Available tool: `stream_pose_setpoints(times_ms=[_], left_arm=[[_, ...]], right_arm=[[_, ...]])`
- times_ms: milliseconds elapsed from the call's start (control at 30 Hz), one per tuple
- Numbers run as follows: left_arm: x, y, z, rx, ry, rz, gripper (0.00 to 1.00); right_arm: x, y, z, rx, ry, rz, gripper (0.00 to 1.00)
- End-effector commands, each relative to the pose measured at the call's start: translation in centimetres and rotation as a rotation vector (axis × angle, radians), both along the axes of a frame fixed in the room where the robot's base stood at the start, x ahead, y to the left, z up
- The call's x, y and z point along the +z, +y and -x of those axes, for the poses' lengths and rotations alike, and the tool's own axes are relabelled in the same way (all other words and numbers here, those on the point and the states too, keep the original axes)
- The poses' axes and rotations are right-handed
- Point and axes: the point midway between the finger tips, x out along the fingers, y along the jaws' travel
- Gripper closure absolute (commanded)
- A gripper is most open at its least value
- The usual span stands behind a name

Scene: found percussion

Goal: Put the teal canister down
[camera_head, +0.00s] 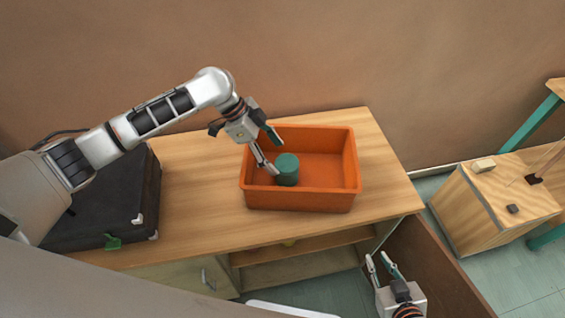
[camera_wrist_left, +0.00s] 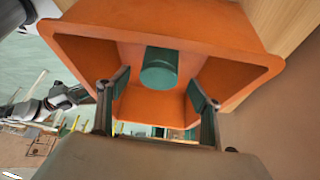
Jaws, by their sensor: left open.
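The teal canister (camera_head: 288,168) stands inside the orange bin (camera_head: 300,201), left of the bin's middle. My left gripper (camera_head: 271,155) is open at the bin's left side, with its fingers just beside and above the canister. In the left wrist view the canister (camera_wrist_left: 159,68) shows ahead, between the spread left fingers (camera_wrist_left: 160,92) and apart from both; the orange bin (camera_wrist_left: 215,42) surrounds it. My right gripper (camera_head: 384,265) is low at the lower right, away from the bin, with its fingers apart and nothing between them.
The bin stands on a wooden table (camera_head: 205,190). A black case (camera_head: 105,200) lies on the table's left. A wooden cajón-like box (camera_head: 490,205) with small items stands at the right. The table is bare right of the bin and between case and bin.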

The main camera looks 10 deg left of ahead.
Motion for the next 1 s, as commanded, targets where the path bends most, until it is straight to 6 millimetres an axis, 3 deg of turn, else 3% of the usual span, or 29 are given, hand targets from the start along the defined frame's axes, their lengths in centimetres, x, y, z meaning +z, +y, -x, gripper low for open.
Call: stream_pose_setpoints(times_ms=[233, 767, 867, 1000], left_arm=[[2.0, 1.2, 0.0, 0.0, -0.001, -0.001, 0.35], [2.1, 1.2, 0.1, 0.0, 0.0, 0.0, 0.35], [2.1, 0.7, 0.2, 0.014, -0.001, 0.017, 0.35], [2.5, -2.2, 0.3, 0.104, -0.007, 0.129, 0.35]], right_arm=[[-0.5, -0.2, 0.3, -0.001, 0.01, 0.004, 0.79], [-0.3, -0.2, 0.2, -0.004, 0.007, 0.003, 0.79], [-0.2, -0.2, 0.1, -0.004, 0.005, 0.002, 0.79], [0.0, -0.2, 0.0, -0.005, 0.002, 0.001, 0.79]])
